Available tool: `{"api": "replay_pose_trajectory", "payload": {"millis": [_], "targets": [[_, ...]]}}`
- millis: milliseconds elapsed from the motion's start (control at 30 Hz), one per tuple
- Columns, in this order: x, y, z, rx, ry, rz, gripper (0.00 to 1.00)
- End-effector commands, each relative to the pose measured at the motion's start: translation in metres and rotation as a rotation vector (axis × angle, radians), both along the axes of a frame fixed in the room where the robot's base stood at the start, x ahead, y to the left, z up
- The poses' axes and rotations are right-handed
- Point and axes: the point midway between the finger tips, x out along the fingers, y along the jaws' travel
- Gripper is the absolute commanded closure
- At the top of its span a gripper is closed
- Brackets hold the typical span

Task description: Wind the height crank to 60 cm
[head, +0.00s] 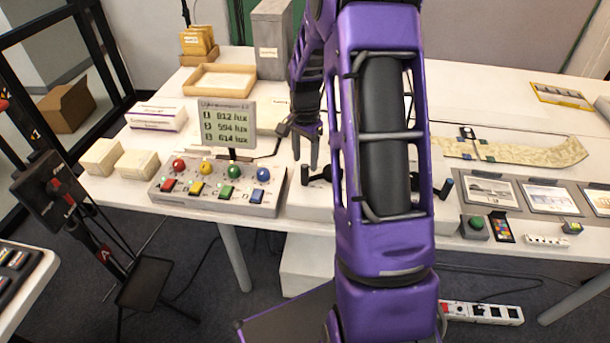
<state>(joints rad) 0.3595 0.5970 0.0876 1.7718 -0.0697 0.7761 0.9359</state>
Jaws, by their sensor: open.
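My gripper (305,160) points down with its two dark fingers apart, over the back of a white unit on the table. My purple arm hides the middle of this unit. A dark crank-like handle (447,187) stands out at the unit's right, just right of my arm. Another dark fitting (317,175) shows close below my fingertips. I cannot tell for sure which is the height crank, nor whether a fingertip touches the fitting. No height reading in cm is visible.
A control box (214,194) with coloured knobs and buttons stands left, with a lux display (228,122) behind it. Cream boxes (137,163) lie farther left. Framed pictures (486,191) and a green button (475,227) are right. A tall grey box (271,40) stands behind.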

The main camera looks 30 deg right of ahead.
Motion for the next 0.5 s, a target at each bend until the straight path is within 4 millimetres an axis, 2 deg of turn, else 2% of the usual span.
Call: {"api": "replay_pose_trajectory", "payload": {"millis": [33, 200, 333, 500], "targets": [[-0.001, 0.001, -0.013, 0.002, 0.005, -0.001, 0.42], [-0.001, 0.0, -0.043, 0.002, 0.004, -0.001, 0.42], [-0.001, 0.0, -0.058, 0.001, 0.003, -0.001, 0.42], [0.0, 0.0, -0.065, 0.0, 0.0, -0.001, 0.42]]}}
